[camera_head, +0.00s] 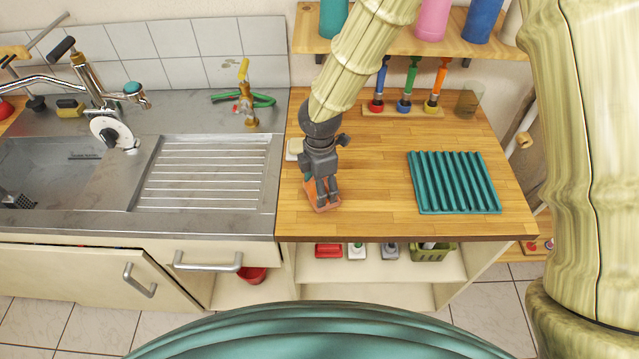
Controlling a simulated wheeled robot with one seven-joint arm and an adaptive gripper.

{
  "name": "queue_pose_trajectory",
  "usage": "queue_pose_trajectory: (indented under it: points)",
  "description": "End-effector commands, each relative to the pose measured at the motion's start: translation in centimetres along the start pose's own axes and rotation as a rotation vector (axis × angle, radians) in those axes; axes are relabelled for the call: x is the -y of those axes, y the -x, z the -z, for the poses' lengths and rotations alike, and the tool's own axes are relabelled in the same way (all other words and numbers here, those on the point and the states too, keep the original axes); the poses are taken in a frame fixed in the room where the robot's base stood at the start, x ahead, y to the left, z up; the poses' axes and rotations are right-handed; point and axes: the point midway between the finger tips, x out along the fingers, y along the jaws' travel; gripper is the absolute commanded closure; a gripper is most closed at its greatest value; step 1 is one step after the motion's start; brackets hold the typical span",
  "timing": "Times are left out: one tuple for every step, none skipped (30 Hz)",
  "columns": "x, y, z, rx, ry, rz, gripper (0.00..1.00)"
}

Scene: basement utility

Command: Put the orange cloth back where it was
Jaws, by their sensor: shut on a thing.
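The orange cloth (311,193) is at the left part of the wooden worktop (380,175), near its front edge. My gripper (325,193) reaches down from above and is shut on the cloth. The fingers cover part of the cloth. I cannot tell whether the cloth touches the worktop or is held just above it.
A teal ribbed mat (454,183) lies on the worktop to the right. A rack (403,110) with several coloured-handled tools stands at the back, and a small pale item (294,149) lies behind my gripper. The sink (50,170) and ribbed drainboard (203,172) are left. The worktop's middle is clear.

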Motion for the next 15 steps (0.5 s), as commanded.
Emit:
queue_pose_trajectory:
  points:
    - [0.00,-0.07,0.00,0.000,0.000,0.000,0.53]
    - [0.01,-0.14,0.01,0.000,0.000,0.000,0.53]
    - [0.01,-0.25,0.01,0.000,0.000,0.000,0.53]
    - [0.01,-0.31,0.00,0.000,0.000,0.000,0.53]
    - [0.01,-0.32,0.00,0.000,0.000,0.000,0.32]
    - [0.00,-0.27,0.00,0.000,0.000,0.000,0.24]
    - [0.00,-0.27,0.00,0.000,0.000,0.000,0.19]
    - [0.01,-0.27,0.00,0.000,0.000,0.000,0.13]
    - [0.01,-0.27,0.00,0.000,0.000,0.000,0.12]
    - [0.01,-0.27,0.00,0.000,0.000,0.000,0.12]
    - [0.01,-0.27,0.00,0.000,0.000,0.000,0.12]
    - [0.01,-0.27,0.00,0.000,0.000,0.000,0.12]
    - [0.01,-0.27,-0.01,0.000,0.000,0.000,0.12]
    - [0.01,-0.27,-0.01,0.000,0.000,0.000,0.12]
    - [0.01,-0.27,-0.01,0.000,0.000,0.000,0.12]
